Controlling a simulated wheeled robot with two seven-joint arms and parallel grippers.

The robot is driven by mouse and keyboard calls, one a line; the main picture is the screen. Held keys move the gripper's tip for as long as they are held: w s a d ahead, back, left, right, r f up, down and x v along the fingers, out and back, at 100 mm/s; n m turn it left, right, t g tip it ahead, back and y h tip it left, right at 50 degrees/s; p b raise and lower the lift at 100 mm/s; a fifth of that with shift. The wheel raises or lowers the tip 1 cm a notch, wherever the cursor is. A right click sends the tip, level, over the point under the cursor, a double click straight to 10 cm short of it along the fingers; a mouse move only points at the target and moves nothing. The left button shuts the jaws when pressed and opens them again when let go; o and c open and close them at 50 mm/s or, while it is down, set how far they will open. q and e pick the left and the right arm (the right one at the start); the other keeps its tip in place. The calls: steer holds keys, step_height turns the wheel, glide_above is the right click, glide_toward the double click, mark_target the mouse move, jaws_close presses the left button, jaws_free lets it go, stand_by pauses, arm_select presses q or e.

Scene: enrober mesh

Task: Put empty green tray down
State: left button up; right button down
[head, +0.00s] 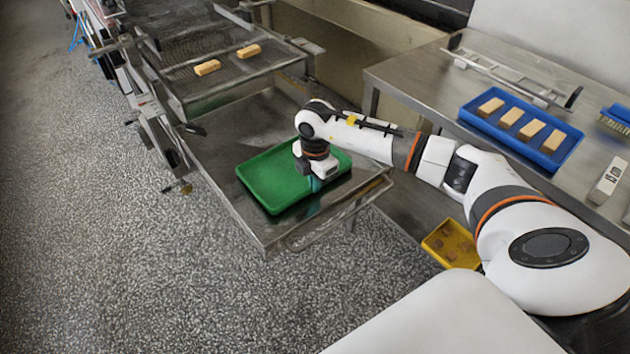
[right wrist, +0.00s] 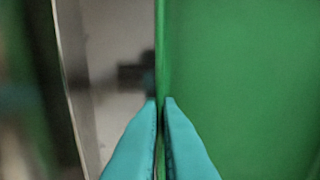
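The green tray (head: 275,180) is empty in the part I can see. It lies over the lower metal shelf (head: 222,135) at the end of the mesh line and looks level; I cannot tell for sure whether its whole base touches the metal. My right gripper (head: 316,184) is at the tray's front right edge and hides part of it. In the right wrist view, the teal fingers of my right gripper (right wrist: 162,100) are closed on either side of the thin rim of the green tray (right wrist: 240,80). My left gripper is not in view.
Two tan bars (head: 207,67) lie on the mesh belt (head: 185,45) behind the shelf. A blue tray (head: 482,128) with several bars stands on the steel table (head: 420,75) at right. A yellow tray (head: 436,258) sits lower down. Open floor (head: 110,240) lies left.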

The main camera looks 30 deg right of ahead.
steer(key=c, duration=2)
jaws_free()
steer(key=shift+f, duration=0.1)
steer(key=shift+c, duration=0.2)
steer(key=o, duration=0.4)
step_height(320, 180, up, 12)
steer(key=shift+r, duration=0.2)
